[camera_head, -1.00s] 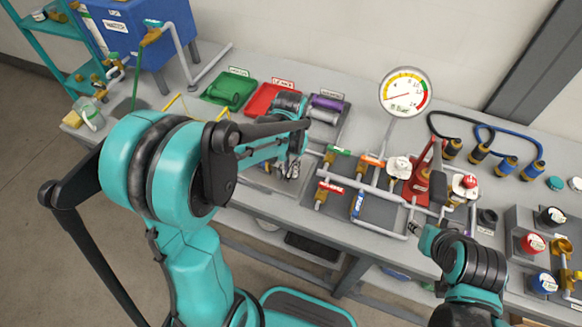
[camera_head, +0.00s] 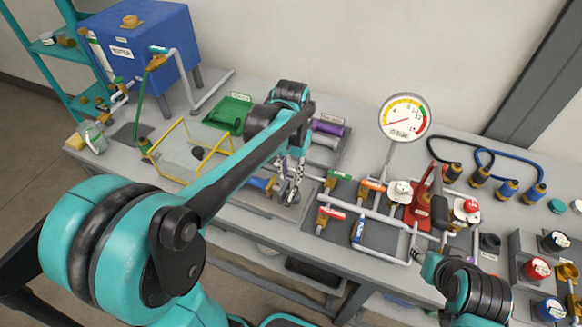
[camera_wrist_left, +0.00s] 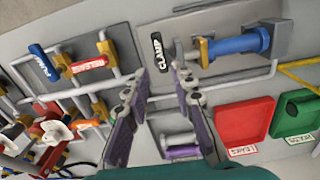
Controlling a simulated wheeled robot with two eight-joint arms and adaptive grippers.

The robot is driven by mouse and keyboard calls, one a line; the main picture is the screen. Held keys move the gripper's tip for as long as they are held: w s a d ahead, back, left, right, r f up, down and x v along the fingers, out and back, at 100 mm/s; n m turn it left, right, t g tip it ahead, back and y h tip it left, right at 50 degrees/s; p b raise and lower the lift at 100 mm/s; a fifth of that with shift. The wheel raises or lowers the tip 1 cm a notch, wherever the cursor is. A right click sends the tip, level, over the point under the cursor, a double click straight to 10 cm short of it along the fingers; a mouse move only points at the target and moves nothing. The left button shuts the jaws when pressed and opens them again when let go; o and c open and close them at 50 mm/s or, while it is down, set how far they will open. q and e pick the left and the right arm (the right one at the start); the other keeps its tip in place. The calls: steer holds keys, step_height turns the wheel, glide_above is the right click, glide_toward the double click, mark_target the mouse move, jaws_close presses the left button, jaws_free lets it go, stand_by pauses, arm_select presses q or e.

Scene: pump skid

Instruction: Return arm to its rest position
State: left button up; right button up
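My left arm crosses the head view from the lower left, over the bench. Its gripper (camera_head: 291,188) points down above the bench beside the small pipe assembly. In the left wrist view the two purple-grey fingers (camera_wrist_left: 160,80) stand apart with nothing held between them.
A pressure gauge (camera_head: 404,118) stands at the back. A blue tank (camera_head: 150,45) and yellow frame (camera_head: 180,135) are on the left. A green tray (camera_head: 228,112) lies behind my left arm; a red tray (camera_wrist_left: 245,124) shows in the wrist view. Black and blue hoses (camera_head: 478,150) lie at right.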

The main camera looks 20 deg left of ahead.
arm_select(q)
steer(key=shift+r, duration=1.15)
